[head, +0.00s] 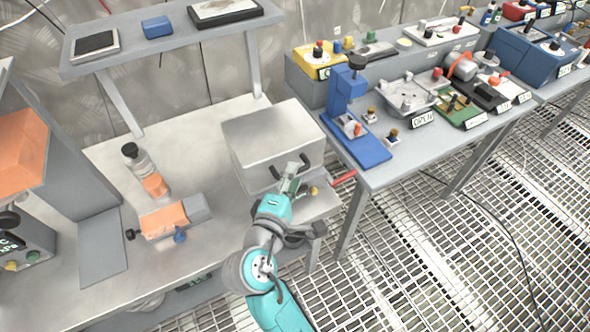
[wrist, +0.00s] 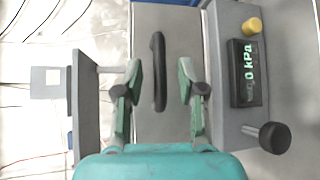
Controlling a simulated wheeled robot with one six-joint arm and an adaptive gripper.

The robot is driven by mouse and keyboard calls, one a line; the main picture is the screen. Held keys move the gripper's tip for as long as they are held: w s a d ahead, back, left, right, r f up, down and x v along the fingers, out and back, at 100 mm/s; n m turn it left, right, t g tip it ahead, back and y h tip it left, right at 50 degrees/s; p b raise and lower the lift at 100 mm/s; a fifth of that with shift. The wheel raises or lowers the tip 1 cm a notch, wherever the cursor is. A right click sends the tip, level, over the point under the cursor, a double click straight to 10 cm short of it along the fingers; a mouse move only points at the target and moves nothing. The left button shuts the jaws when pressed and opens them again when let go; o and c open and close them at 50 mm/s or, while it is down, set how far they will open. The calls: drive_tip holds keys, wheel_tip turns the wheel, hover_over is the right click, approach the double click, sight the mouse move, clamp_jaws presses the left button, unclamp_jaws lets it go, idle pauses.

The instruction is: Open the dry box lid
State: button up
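The dry box (head: 265,135) is a grey metal box on the right end of the steel bench, and it looks closed. Its dark bar handle (head: 275,172) is on the side facing my arm. My gripper (head: 290,172) is at this handle. In the wrist view the black handle (wrist: 158,72) lies between the two fingers of my gripper (wrist: 160,80), with a gap on both sides. The gripper is open and holds nothing. In the head view my gripper hides part of the handle and the box front.
A panel beside the lid carries a "0 kPa" display (wrist: 246,72), a yellow button (wrist: 252,25) and a black knob (wrist: 274,138). An orange-and-grey device (head: 170,218) and a bottle (head: 138,160) stand left on the bench. A blue press (head: 348,95) stands on the right table.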

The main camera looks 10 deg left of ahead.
drive_tip(key=shift+x, duration=1.35)
clamp_jaws()
